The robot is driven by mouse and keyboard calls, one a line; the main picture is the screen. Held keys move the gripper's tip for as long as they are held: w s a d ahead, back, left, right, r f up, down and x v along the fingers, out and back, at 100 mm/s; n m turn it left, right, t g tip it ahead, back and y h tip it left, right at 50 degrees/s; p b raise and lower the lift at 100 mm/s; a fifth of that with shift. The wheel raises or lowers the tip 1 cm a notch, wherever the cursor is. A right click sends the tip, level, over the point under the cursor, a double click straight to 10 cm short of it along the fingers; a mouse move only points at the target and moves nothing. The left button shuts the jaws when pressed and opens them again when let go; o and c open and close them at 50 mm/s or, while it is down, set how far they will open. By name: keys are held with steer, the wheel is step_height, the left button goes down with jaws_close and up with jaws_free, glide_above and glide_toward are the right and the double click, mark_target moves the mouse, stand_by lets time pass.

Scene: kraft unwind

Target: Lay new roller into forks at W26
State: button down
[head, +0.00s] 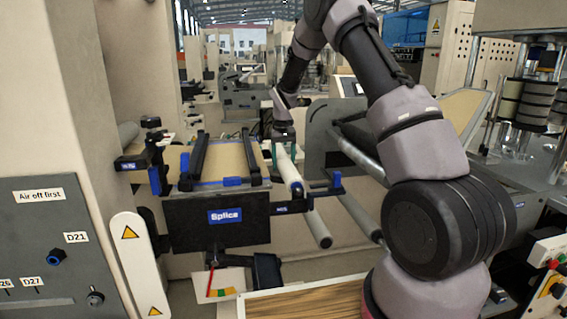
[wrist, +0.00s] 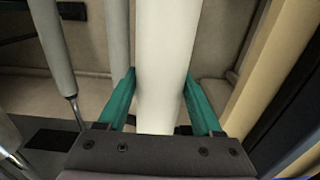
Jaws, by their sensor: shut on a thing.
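The white roller (head: 287,170) is in my gripper (head: 283,152), to the right of the splice table in the head view. In the wrist view the roller (wrist: 164,60) runs lengthwise between the two green fingers of my gripper (wrist: 160,95), which are shut around it. Its near end is close to the blue-tipped fork (head: 297,189) on the black bar. I cannot tell whether it touches or rests in that fork. A small blue label (head: 282,208) on the bar is hard to read. The far fork is hidden behind my gripper.
The splice table (head: 232,160) with black bars stands left of the roller. Grey rollers (head: 318,231) and (head: 357,212) lie lower, to the right. A grey side plate (head: 318,140) stands close right of my gripper. A control panel (head: 45,245) is at left.

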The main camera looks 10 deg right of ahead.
stand_by(0.3)
jaws_free()
steer(key=shift+f, duration=0.1)
step_height(320, 180, up, 11)
steer(key=shift+f, duration=0.15)
steer(key=s+d+r+m+t+y, duration=0.1)
steer(key=s+d+r+m+t, duration=0.2)
steer(key=s+r, duration=1.3)
steer(key=s+d+r+t, duration=0.1)
steer(key=s+t, duration=0.1)
steer(key=s, duration=0.8)
steer(key=s+d+r+m+t+y, duration=0.1)
steer(key=s+t, duration=0.1)
steer(key=s, duration=0.9)
steer(key=shift+d+r, duration=0.4)
